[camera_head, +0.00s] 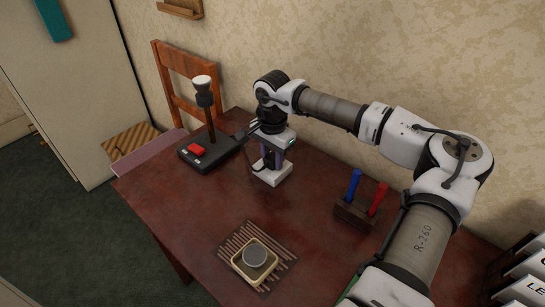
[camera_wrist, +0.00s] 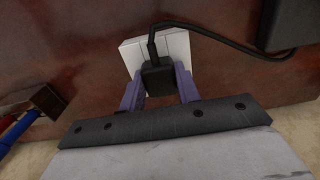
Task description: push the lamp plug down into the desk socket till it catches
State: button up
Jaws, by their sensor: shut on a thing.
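The lamp plug (camera_wrist: 157,78) is a black block with a black cord. My gripper (camera_wrist: 158,85) is shut on it, with one purple finger on each side. The desk socket (camera_wrist: 133,52) is a white block on the desk, right under the plug in the wrist view. In the head view the socket (camera_head: 271,174) stands below my gripper (camera_head: 269,160), whose fingers hide part of the plug. I cannot tell how deep the plug sits in the socket. The lamp (camera_head: 207,125) has a dark base with a red button and stands left of the socket.
The cord (camera_wrist: 225,40) runs to the lamp base. A wooden block (camera_head: 357,212) holds a blue and a red tool to the right. A slatted mat (camera_head: 228,251) with a dish and a round grey item lies in front. The desk (camera_head: 186,204) between them is bare.

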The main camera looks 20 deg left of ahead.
aim_at(271, 157)
jog(key=shift+s+f, duration=0.25)
jog(key=shift+f, duration=0.45)
jog(key=o, duration=1.1)
jog(key=shift+f, duration=0.1)
jog(key=shift+o, duration=0.3)
notch_tip(271, 157, up, 16)
jog(key=b, duration=0.1)
jog(key=shift+w+a+f+b, duration=0.15)
jog(key=shift+w+f+b, duration=0.05)
jog(key=shift+f+b, duration=0.1)
jog(key=shift+r, duration=0.1)
